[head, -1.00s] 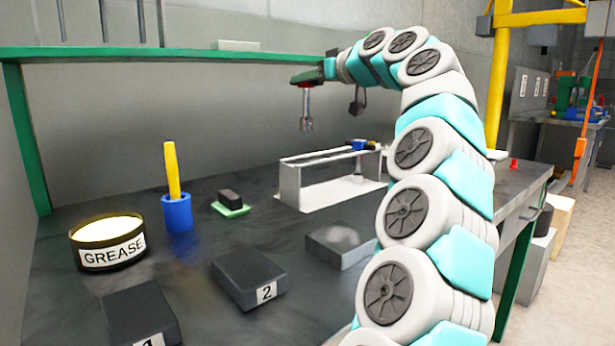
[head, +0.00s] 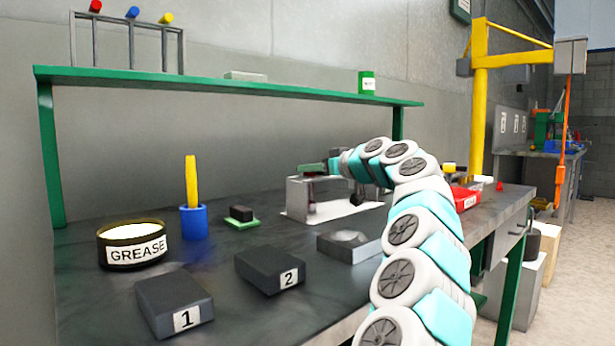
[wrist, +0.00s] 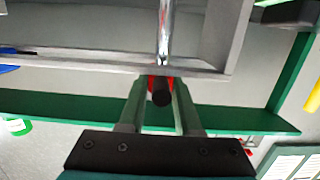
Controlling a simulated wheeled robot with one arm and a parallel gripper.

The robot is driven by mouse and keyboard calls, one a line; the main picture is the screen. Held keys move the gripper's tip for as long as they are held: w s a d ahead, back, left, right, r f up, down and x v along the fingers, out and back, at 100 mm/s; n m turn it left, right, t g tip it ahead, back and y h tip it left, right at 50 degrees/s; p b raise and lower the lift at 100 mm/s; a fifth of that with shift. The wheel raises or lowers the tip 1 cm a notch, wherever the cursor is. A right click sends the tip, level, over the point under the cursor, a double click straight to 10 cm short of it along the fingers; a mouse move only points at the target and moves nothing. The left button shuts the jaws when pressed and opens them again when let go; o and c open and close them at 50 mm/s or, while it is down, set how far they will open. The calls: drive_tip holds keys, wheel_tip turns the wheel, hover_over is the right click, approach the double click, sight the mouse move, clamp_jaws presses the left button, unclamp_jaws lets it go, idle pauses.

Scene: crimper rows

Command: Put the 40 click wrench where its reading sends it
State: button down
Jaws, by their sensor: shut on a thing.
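My gripper (head: 313,170) is low at the grey open-frame rack (head: 298,200) on the bench. In the wrist view my gripper (wrist: 160,90) is shut on a wrench (wrist: 164,35) with a bright metal shaft, a red part and a black end. The shaft passes the bar of the rack (wrist: 110,61). Whether it rests on the rack or hangs free, I cannot tell. In the head view the wrench is mostly hidden by the gripper and rack. No reading on it is legible.
Blocks marked 1 (head: 175,305) and 2 (head: 270,270), a grease tub (head: 133,245), a blue cup (head: 194,221) with a yellow handle and a black piece on a green pad (head: 241,215) stand left. A red bin (head: 466,197) is right. A green shelf (head: 240,88) runs above.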

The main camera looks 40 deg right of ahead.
drive_tip(key=shift+f, duration=0.3)
drive_tip(key=c, duration=0.6)
unclamp_jaws()
drive_tip(key=s+r+b, duration=0.1)
drive_tip(key=s, duration=1.1)
drive_tip(key=shift+d+r, duration=0.4)
drive_tip(key=shift+d, duration=0.05)
drive_tip(key=shift+w, duration=0.1)
